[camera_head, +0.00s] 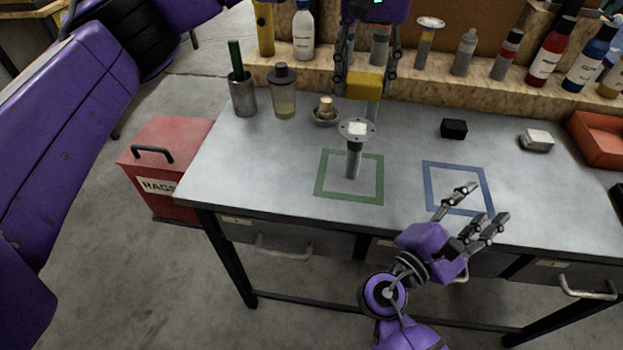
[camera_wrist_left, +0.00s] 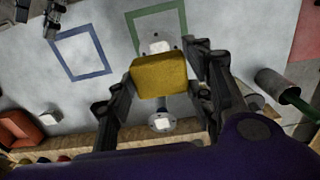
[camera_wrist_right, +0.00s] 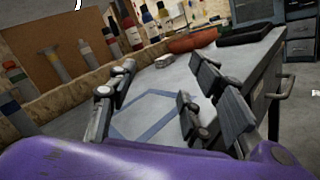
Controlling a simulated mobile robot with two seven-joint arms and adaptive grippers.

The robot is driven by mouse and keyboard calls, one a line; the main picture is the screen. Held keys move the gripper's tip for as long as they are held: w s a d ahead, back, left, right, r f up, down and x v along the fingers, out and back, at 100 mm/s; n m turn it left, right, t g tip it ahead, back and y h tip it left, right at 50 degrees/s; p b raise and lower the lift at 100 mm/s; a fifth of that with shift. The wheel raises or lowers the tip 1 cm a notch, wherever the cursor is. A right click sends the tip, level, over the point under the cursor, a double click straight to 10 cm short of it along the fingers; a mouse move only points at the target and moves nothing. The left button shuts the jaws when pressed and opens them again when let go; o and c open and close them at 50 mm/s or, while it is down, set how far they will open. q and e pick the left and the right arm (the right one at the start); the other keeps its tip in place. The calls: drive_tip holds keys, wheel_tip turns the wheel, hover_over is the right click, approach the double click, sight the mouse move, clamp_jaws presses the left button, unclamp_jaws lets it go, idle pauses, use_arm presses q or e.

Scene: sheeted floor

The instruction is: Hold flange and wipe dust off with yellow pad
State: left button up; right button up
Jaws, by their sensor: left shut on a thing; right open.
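The flange (camera_head: 357,130), a round grey disc with a pale patch on top and a dark band on its stem, stands upright inside the green square (camera_head: 382,178). The yellow pad (camera_head: 363,83) is between the fingers of my left gripper (camera_head: 366,86), which is shut on it behind the flange. In the left wrist view the pad (camera_wrist_left: 160,76) partly covers the flange disc (camera_wrist_left: 157,45). My right gripper (camera_head: 486,204) is open and empty at the table's front edge, by the blue square (camera_head: 456,163). Its open fingers show in the right wrist view (camera_wrist_right: 160,95).
A black block (camera_head: 454,129), a pale block (camera_head: 537,140) and a red tray (camera_head: 600,138) lie right. Bottles line the back shelf.

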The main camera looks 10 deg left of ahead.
drive_tip(key=shift+g, duration=0.3)
drive_tip(key=w+a, duration=0.1)
drive_tip(key=a, duration=0.2)
drive_tip(key=w+a+r, duration=0.1)
drive_tip(key=a, duration=0.3)
drive_tip(key=a+r, duration=0.1)
drive_tip(key=a, duration=0.2)
drive_tip(key=shift+w+a+r, duration=0.1)
drive_tip(key=shift+w+a, duration=0.05)
drive_tip(key=shift+w, duration=0.25)
drive_tip(key=a+r, duration=0.5)
drive_tip(key=a, duration=0.8)
drive_tip(key=n+y, duration=0.2)
drive_tip(key=n, duration=0.5)
approach(349, 156)
drive_tip(key=shift+s+d+r, duration=0.15)
drive_tip(key=shift+r, duration=0.1)
drive_tip(key=shift+f, duration=0.2)
drive_tip(key=shift+w+d+n+y, duration=0.15)
drive_tip(key=shift+w+n+y, duration=0.15)
drive_tip(key=shift+w, duration=0.15)
drive_tip(key=x, duration=1.1)
drive_tip(key=shift+r, duration=0.15)
clamp_jaws()
